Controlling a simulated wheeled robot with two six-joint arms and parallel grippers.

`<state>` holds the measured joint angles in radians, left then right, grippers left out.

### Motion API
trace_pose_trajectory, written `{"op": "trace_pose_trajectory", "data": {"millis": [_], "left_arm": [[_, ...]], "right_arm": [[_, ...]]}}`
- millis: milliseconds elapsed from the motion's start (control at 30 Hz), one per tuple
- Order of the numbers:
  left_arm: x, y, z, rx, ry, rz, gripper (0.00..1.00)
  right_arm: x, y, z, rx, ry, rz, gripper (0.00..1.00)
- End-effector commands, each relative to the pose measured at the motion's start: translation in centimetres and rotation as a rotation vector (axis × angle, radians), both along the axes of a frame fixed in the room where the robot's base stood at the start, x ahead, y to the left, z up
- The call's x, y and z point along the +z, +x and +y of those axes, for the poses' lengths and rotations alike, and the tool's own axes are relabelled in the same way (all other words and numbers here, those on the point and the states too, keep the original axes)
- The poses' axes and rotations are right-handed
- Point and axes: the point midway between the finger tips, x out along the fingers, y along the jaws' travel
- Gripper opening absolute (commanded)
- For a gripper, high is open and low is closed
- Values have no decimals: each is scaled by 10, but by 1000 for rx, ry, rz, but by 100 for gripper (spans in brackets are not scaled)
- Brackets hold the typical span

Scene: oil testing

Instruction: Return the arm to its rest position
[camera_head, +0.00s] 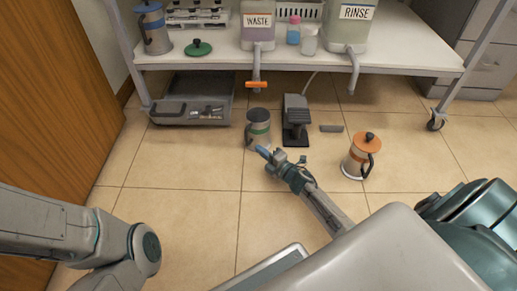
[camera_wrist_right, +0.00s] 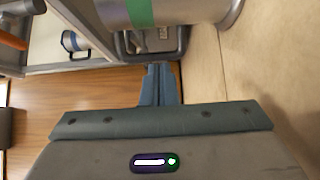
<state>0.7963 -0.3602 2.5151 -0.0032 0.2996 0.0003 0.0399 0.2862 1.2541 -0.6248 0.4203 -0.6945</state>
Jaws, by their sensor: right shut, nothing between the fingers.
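My right gripper (camera_head: 268,154) is above the tiled floor, in the middle of the head view. Its blue fingers are together and empty, and they also show in the right wrist view (camera_wrist_right: 160,84). Just beyond it stands a grey can with a green band (camera_head: 258,128). The can shows close up, cut off, at the top of the right wrist view (camera_wrist_right: 165,12). I cannot tell whether the gripper touches it. My left arm comes in at the lower left of the head view, and its gripper is out of view.
A can with an orange lid (camera_head: 354,158) stands to the right on the floor. A black pedal (camera_head: 296,130) and a small grey block (camera_head: 331,128) lie behind. A white shelf (camera_head: 400,52) carries WASTE (camera_head: 257,30) and RINSE (camera_head: 352,28) tanks. A grey bin (camera_head: 222,92) sits below.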

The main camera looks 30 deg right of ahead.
Motion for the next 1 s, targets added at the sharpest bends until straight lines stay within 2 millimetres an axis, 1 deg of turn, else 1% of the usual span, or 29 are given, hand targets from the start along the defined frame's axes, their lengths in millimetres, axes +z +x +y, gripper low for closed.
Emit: {"op": "trace_pose_trajectory", "data": {"millis": [33,100,300,400,500,600,800,867,933,967,1000], "left_arm": [[7,1,0,0,0,1,100],[13,3,-1,-1,1,4,100],[28,2,-1,0,0,2,100],[33,2,-1,1,0,1,100],[35,1,-1,1,0,0,100],[36,1,-1,1,-1,-1,100],[35,1,-1,3,0,1,100],[36,3,-1,6,2,5,100],[37,7,-1,14,5,18,100],[37,9,-1,19,8,27,100],[37,12,-1,29,11,39,100]], "right_arm": [[2,-9,-2,0,0,3,0],[2,-20,-5,-1,0,4,0],[3,-55,-13,-1,0,5,0],[2,-68,-16,0,0,3,0],[1,-76,-18,0,0,2,0],[1,-80,-20,-1,1,1,0],[1,-81,-19,-1,1,-1,0],[7,-80,-17,2,11,-9,0],[25,-77,-9,11,44,-32,0],[37,-75,-4,17,65,-50,0],[56,-72,4,28,102,-76,0]]}}
